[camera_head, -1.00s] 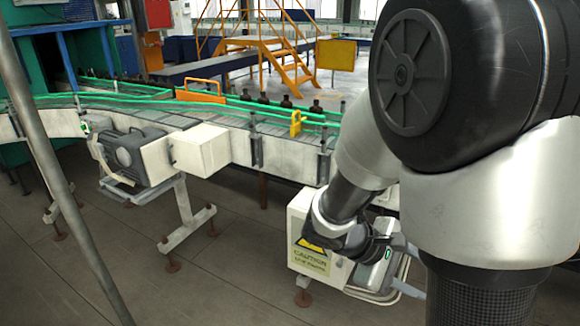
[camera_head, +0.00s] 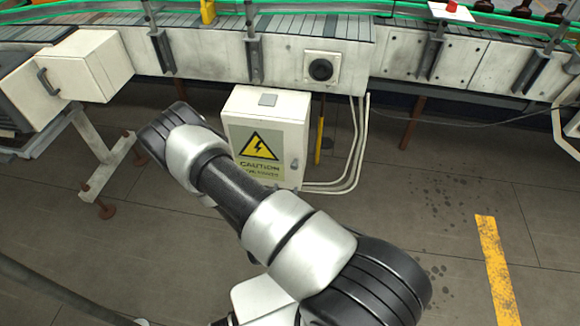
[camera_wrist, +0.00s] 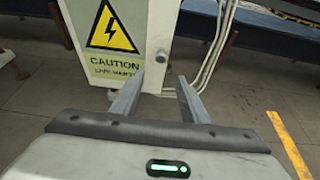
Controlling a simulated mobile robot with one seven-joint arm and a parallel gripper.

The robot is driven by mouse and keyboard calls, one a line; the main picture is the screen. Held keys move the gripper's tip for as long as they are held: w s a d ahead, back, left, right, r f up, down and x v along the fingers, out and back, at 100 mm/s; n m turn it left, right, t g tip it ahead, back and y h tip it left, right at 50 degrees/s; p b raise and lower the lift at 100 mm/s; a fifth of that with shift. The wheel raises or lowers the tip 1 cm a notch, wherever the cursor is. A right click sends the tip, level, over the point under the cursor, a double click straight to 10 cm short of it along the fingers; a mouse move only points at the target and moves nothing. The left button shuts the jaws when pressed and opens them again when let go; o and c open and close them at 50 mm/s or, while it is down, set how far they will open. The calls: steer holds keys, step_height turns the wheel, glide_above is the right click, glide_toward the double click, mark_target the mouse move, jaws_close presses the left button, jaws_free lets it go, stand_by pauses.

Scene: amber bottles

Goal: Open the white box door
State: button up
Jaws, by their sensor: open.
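The white box (camera_head: 265,108) stands below the conveyor in the head view, upright. Its front door (camera_head: 274,147) carries a yellow warning triangle and a CAUTION label, and it looks shut. A small dark latch (camera_head: 294,163) sits near the door's right edge. In the wrist view the door (camera_wrist: 110,62) fills the upper left, with the latch (camera_wrist: 161,57) just beyond my fingertips. My gripper (camera_wrist: 160,80) is open and empty, its two fingers spread in front of the door's lower right side. In the head view my arm hides the gripper and the box's lower left.
Pale pipes (camera_head: 353,150) run down beside the box on the right and along the floor. The conveyor (camera_head: 190,55) passes above and behind it. A white motor box (camera_head: 85,65) on a stand is at left. The floor to the right, near a yellow stripe (camera_head: 495,265), is clear.

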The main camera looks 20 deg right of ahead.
mark_target(294, 167)
steer(key=b+x, duration=0.2)
steer(key=x, duration=1.4)
steer(key=shift+w+d, duration=0.15)
steer(key=shift+d, duration=0.15)
steer(key=shift+c, duration=0.2)
jaws_close()
